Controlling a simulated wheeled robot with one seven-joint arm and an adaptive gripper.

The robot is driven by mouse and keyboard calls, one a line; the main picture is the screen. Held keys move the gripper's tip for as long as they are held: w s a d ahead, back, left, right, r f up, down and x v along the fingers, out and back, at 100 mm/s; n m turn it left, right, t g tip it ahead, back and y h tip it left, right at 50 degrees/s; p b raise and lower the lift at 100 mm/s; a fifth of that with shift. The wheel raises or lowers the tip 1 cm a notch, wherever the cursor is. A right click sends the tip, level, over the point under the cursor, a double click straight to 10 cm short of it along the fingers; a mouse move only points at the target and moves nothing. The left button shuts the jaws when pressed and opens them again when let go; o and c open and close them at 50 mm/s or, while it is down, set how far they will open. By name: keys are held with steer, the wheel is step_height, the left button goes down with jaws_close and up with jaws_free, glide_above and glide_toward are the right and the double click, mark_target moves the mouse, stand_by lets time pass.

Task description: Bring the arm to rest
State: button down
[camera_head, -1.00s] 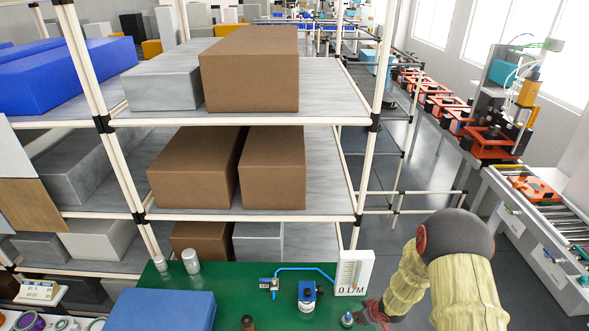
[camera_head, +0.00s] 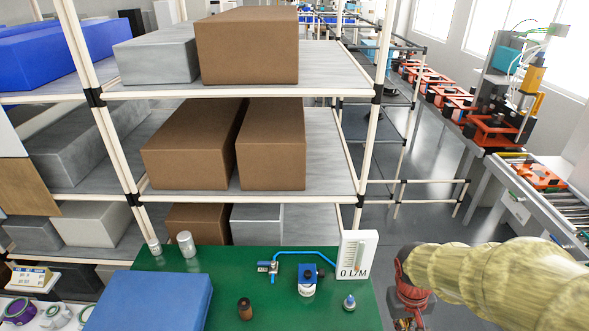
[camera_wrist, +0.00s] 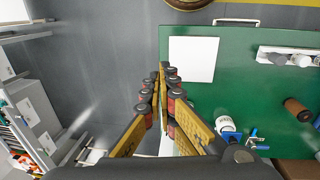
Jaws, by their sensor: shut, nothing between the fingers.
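My arm, in a pale yellow sleeve, reaches in from the right edge of the head view. My gripper (camera_head: 410,322) hangs low at the right of the green table (camera_head: 228,258), partly cut off by the bottom of the frame. In the wrist view my gripper (camera_wrist: 162,72) has its fingertips together, with nothing between them. There it appears over the edge between the green table (camera_wrist: 255,90) and the grey floor, apart from the objects on the table.
On the table are a blue box (camera_head: 150,300), a flow meter (camera_head: 357,255), a regulator (camera_head: 308,281), a brown cylinder (camera_head: 245,309) and a small bottle (camera_head: 349,303). A shelf rack (camera_head: 240,197) with boxes stands behind. A conveyor (camera_head: 560,190) is at right; the floor between is clear.

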steer(key=s+a+r+t+y+b, duration=0.1)
steer(key=s+a+r+t+b, duration=0.4)
steer(key=b, duration=0.7)
steer(key=s+a, duration=0.2)
steer(key=s, duration=0.1)
steer(key=shift+a+r+y, duration=0.2)
steer(key=shift+r+y, duration=0.1)
steer(key=shift+r, duration=0.05)
